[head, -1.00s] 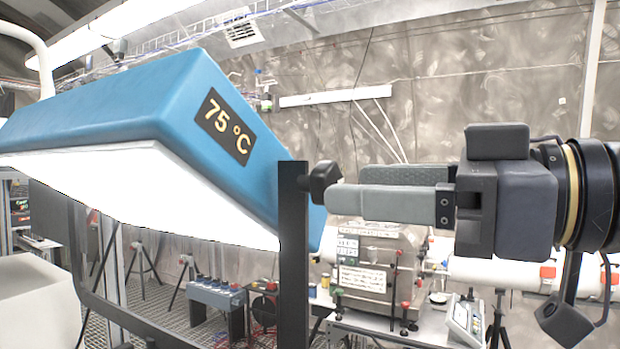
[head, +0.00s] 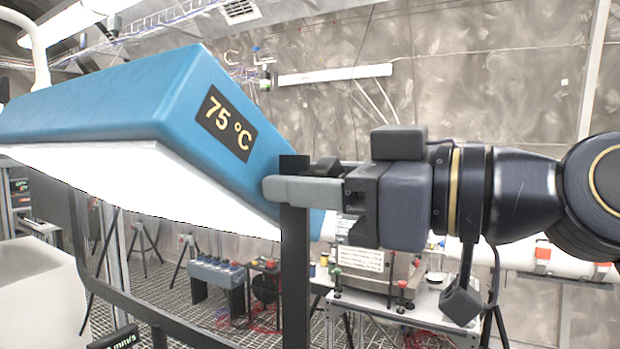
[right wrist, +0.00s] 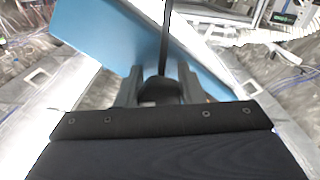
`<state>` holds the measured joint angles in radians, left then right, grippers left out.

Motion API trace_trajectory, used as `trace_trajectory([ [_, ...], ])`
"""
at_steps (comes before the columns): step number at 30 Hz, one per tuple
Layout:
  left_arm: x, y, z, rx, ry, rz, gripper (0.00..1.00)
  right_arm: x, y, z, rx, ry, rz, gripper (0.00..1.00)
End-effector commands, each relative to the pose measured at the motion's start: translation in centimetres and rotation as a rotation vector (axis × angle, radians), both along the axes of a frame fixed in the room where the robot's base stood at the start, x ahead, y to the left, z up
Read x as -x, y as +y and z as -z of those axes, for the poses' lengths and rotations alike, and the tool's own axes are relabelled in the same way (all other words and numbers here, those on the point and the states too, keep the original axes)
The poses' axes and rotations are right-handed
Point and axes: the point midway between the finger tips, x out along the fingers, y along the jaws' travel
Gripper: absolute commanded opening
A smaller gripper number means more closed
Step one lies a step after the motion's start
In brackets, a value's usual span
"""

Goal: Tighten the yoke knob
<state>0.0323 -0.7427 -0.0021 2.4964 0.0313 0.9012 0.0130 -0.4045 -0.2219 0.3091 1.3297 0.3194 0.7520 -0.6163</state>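A blue box-shaped lamp (head: 110,95) with a white glowing underside and a "75 °C" label hangs tilted in the head view. Its black yoke has an upright arm (head: 295,265) at the lamp's right end. The dark yoke knob (head: 325,167) sits on the right side of that arm, partly hidden by my near finger. My right gripper (head: 300,186) reaches in from the right with its fingers on either side of the knob. In the right wrist view the knob (right wrist: 160,90) lies between the two spread fingers; firm contact is not clear. My left gripper is out of view.
Behind stands a steel box with labels (head: 365,265) on a white table (head: 400,310). A low bench with several blue-grey items (head: 215,275) is on the grated floor. A pale block (head: 35,290) is at the lower left. Free air lies right of the yoke, around my arm.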

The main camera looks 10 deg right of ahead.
Motion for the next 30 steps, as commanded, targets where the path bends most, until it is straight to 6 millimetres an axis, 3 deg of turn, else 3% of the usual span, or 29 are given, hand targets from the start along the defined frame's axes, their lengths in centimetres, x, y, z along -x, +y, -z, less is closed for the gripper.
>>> trace_trajectory([
  [3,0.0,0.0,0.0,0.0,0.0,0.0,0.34,0.02,-0.01,-0.02,0.0,0.0,0.0,0.12],
  [13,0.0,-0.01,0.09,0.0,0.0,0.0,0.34,0.05,0.0,-0.02,-0.133,0.183,0.0,0.12],
  [22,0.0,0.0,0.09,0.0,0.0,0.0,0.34,0.08,0.01,-0.04,-0.147,0.202,0.0,0.12],
  [23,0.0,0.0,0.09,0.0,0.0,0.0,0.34,0.07,0.0,-0.04,-0.147,0.202,0.0,0.36],
  [27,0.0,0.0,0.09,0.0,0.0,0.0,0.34,0.07,0.0,-0.03,-0.146,0.201,0.0,0.54],
  [30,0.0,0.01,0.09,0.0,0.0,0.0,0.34,0.06,0.01,-0.03,-0.146,0.201,0.0,0.56],
])
